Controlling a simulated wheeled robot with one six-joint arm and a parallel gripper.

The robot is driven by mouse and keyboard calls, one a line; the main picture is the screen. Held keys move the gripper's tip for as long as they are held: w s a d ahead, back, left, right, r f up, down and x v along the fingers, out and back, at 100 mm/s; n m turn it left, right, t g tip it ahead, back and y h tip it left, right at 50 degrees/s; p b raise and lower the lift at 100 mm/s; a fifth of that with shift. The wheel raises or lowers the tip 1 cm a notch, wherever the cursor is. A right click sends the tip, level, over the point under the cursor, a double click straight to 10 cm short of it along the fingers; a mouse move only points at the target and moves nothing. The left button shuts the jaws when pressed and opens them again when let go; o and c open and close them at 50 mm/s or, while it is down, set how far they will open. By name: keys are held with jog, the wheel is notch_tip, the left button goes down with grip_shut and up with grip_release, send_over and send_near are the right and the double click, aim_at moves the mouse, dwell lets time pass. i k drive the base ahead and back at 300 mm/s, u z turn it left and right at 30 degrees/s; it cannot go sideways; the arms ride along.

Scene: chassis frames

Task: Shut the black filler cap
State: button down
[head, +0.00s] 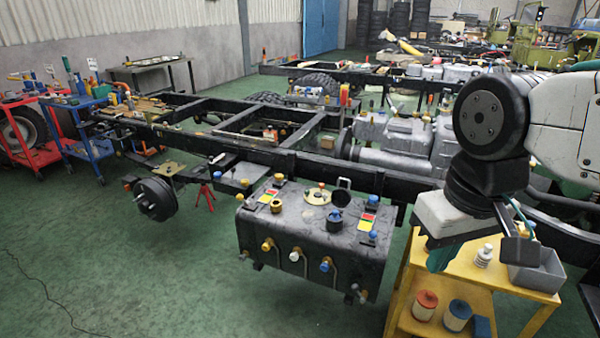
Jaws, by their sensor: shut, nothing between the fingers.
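The black filler cap (341,199) is on top of the dark grey tank (300,232), near its back edge. It looks raised, with a small upright black piece at its top; its hinge is too small to make out. A round black fitting with a blue top (334,221) stands just in front of it, and a cream disc (316,197) lies to its left. My gripper (439,260) is shut and empty, pointing down to the right of the tank and apart from the cap. Its fingers show only in part.
A yellow cart (468,268) with a grey bin (538,272) and jars stands below my gripper. Several coloured knobs and valves stick up from the tank's top and front. The black chassis rail (300,163) runs behind the tank.

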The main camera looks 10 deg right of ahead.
aim_at(340, 197)
jog(key=u, duration=0.1)
jog(key=i, duration=1.2)
jog(key=z, duration=0.6)
